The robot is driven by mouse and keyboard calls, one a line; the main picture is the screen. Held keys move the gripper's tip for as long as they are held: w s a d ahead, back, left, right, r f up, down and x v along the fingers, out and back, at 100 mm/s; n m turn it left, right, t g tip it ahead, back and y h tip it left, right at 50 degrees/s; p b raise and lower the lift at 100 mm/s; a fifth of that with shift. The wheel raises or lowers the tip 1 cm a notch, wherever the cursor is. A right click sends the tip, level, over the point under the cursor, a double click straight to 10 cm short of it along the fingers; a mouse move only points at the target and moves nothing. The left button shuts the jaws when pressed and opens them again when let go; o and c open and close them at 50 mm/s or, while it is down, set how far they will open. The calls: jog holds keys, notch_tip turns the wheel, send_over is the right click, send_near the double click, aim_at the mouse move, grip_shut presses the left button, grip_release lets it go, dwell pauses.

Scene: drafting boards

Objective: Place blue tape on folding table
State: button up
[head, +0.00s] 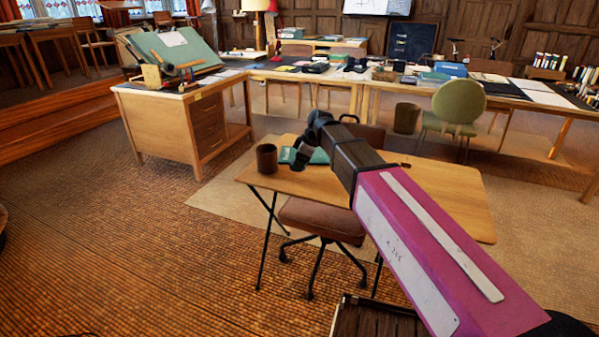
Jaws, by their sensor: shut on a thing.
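The folding table (428,187) stands in front of me, with a light wood top and thin dark legs. My arm reaches from the lower right out over it. My gripper (301,160) is dark and small in the view, over the left part of the tabletop. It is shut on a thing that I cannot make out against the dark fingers. I cannot pick out the blue tape for certain. I cannot tell how high the gripper is above the top.
A brown cup (266,158) and a teal flat item (319,156) are on the folding table near the gripper. An office chair (322,219) is tucked under it. The tabletop's right part looks mostly clear. A wooden desk (178,125) stands behind left.

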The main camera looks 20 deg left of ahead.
aim_at(300, 178)
jog(key=shift+w+a+f, duration=0.35)
jog(key=shift+w+f, duration=0.05)
jog(key=shift+w, duration=0.15)
jog(key=shift+f, duration=2)
jog(key=shift+f, duration=0.1)
jog(key=o, duration=0.9)
jog(key=v, duration=1.2)
